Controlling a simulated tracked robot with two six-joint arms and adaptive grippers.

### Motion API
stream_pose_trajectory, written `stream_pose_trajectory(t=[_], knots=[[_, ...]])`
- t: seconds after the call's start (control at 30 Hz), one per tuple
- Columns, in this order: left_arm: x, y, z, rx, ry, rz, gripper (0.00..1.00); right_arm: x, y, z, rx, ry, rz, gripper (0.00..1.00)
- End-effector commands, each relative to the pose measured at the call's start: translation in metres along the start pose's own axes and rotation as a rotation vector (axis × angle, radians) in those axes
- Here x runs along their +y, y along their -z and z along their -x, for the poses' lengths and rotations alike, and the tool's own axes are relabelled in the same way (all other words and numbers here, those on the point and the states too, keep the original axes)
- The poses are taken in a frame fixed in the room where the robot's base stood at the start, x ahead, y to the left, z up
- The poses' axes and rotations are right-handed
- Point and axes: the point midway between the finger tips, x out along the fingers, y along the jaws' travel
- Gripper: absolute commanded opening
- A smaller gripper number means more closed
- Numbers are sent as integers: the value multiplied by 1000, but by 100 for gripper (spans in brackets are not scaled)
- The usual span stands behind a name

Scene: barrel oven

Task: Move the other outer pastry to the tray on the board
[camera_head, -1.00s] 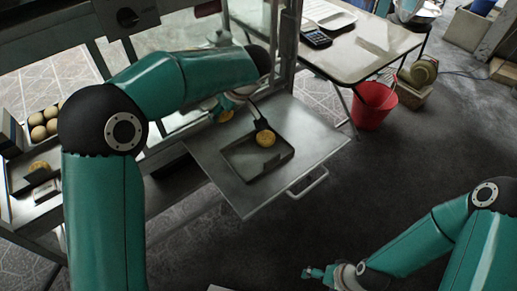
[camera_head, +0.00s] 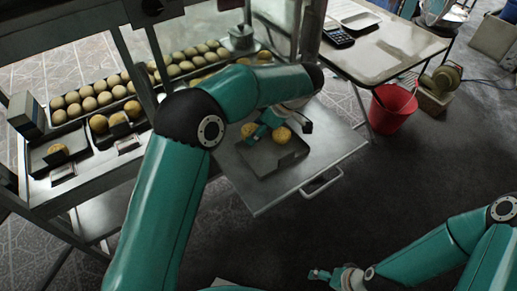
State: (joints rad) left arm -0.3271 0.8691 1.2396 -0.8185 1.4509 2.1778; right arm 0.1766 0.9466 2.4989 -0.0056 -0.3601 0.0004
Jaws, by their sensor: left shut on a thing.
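The dark tray (camera_head: 262,164) lies on the flat metal board (camera_head: 240,187) at the front of the oven. One golden pastry (camera_head: 283,134) is at the tray's far right part. A second golden pastry (camera_head: 248,130) is at the teal fingers of my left gripper (camera_head: 259,131), which is shut on it over the far left part of the tray. Whether this pastry touches the tray is hard to tell, as the gripper partly covers it. My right gripper (camera_head: 320,275) is low at the bottom, away from the board; its fingers are too small to read.
Trays of several round rolls (camera_head: 125,92) line the shelf at left. A small dark tray (camera_head: 42,160) there holds one pastry (camera_head: 57,150). A red bucket (camera_head: 392,108) and a table (camera_head: 390,45) with a calculator (camera_head: 337,36) stand right of the board.

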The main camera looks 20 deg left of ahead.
Motion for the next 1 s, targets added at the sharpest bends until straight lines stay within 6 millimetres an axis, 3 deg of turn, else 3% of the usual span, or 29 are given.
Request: stream_pose_trajectory(t=[0.27, 0.6, 1.0], knots=[[0, -11, -20, -1, 0, 0, 26, 1, 0, -3, 0, 0, 0, 87], [0, -36, -63, 0, 2, -2, 26, 3, 0, -9, 0, 0, 0, 87], [0, -38, -68, -1, 0, 0, 26, 5, 0, -13, 0, 0, 0, 87]])
